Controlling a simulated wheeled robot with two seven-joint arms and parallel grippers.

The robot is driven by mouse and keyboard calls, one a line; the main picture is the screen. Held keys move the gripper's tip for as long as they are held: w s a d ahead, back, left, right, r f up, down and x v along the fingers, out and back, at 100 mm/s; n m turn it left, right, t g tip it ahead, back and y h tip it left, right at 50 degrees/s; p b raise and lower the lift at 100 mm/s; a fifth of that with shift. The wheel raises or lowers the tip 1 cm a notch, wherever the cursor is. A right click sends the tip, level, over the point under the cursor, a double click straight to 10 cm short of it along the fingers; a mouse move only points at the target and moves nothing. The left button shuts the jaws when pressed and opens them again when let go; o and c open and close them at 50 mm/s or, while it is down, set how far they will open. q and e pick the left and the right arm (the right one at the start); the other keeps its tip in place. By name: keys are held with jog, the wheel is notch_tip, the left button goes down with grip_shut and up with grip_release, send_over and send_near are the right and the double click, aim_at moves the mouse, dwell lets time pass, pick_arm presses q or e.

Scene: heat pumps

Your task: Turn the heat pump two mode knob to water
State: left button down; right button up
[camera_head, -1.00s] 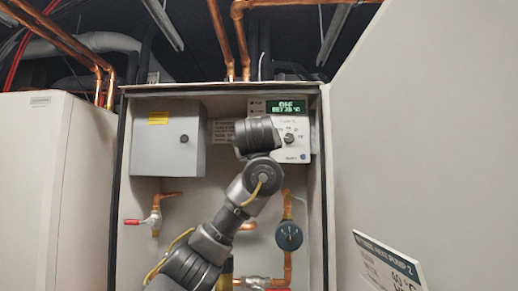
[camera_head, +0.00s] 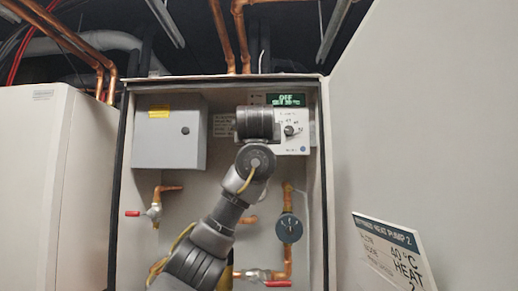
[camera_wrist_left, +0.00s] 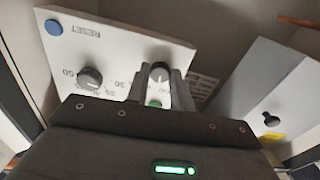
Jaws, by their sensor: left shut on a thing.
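The white control panel (camera_head: 292,146) sits at the upper right inside the open cabinet, with a dark display (camera_head: 286,100) above it reading OFF. A dark knob with numbers around it (camera_head: 290,131) shows on the panel; it is also in the left wrist view (camera_wrist_left: 90,78), clear of my fingers. My left gripper (camera_wrist_left: 160,82) is shut on a second knob (camera_wrist_left: 160,72), which I take as the mode knob. My gripper hides this knob in the head view, and its pointer and labels cannot be read. My right gripper is not in view.
A grey box (camera_head: 168,134) with a small black knob is left of the panel. Copper pipes, red-handled valves (camera_head: 132,213) and a round gauge (camera_head: 289,228) are below.

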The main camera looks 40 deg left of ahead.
pick_arm(q)
jog(key=shift+m+b, duration=1.5)
jog(key=shift+m, duration=2.8)
jog(key=c, duration=1.2)
grip_release()
jog(key=shift+d, duration=0.1)
